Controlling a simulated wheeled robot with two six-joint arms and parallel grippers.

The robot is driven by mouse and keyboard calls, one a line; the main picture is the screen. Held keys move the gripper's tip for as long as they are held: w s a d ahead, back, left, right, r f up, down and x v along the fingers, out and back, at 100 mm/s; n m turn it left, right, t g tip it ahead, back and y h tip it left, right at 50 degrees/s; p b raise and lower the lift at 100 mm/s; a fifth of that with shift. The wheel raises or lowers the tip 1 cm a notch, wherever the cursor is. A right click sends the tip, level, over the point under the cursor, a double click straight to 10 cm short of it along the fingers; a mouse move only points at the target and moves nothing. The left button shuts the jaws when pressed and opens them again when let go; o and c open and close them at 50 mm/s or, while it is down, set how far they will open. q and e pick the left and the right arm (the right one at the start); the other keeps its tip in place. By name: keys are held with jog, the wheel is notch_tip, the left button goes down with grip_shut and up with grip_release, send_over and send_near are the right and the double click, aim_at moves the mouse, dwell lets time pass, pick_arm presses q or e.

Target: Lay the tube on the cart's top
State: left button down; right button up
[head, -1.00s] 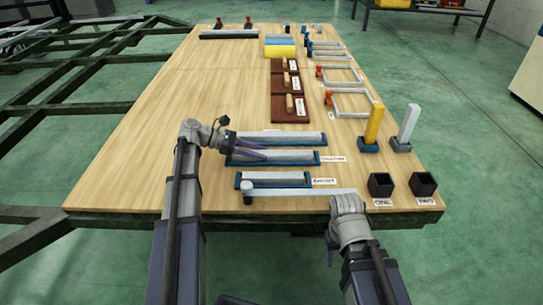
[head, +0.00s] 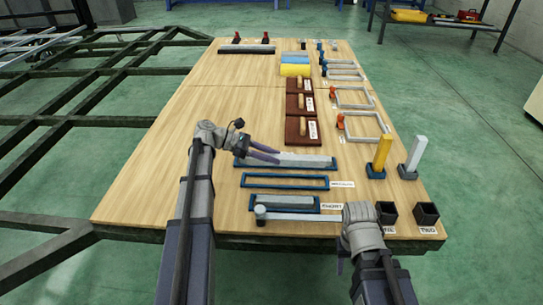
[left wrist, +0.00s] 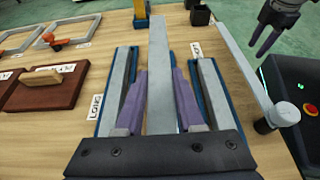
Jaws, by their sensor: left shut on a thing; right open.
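My left gripper (head: 266,153) is shut on a grey square tube (left wrist: 160,70), which lies lengthwise between the purple fingers in the left wrist view. In the head view the tube overlaps the far blue tray and its edges are hard to separate. The middle blue tray (head: 327,183) is empty. In the left wrist view, the tray labelled LONG (left wrist: 131,60) and the short tray (left wrist: 222,95) flank the held tube, each with a tube in it. The wooden top (head: 150,185) lies below. My right gripper (left wrist: 258,46) is open and empty near the front edge.
A pale flat bar with a round knob (head: 261,212) lies along the front. Yellow (head: 381,155) and white (head: 414,155) posts and black boxes (head: 426,213) stand at right. Brown blocks (head: 299,130) lie mid-table. The left half of the wood is clear.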

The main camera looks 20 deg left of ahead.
pick_arm(q)
jog(key=shift+r, duration=0.7)
pick_arm(e)
jog(key=shift+r, duration=0.65)
pick_arm(q)
jog(key=shift+r+p, duration=0.1)
jog(key=shift+p, duration=0.25)
pick_arm(e)
jog(key=shift+r, duration=0.1)
